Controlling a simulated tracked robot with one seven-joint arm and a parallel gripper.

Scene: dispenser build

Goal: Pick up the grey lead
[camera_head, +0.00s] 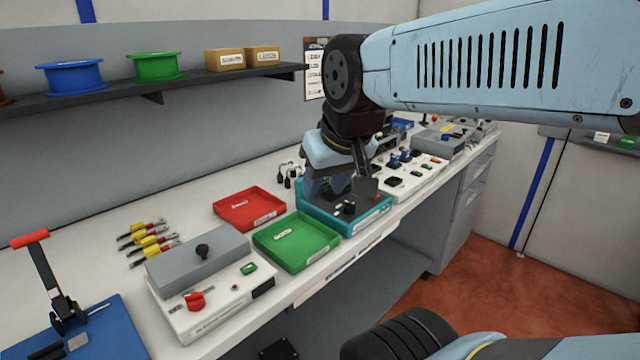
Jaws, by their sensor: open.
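My gripper (352,192) points down over the teal tray (372,222); its jaws are open. Small dark parts show in the tray under the fingers, but I cannot tell what they are. Several leads with dark ends and pale tops (287,175) are on the bench just left of and behind the teal tray, partly hidden by my gripper. I cannot make out which of them, if any, is the grey lead.
A red tray (250,222) and a green tray (305,254) sit left of the teal tray. A grey-topped test box (198,262) and a blue press with a red handle (30,240) stand further left. Devices (415,170) line the bench behind my arm. A shelf (200,82) runs above.

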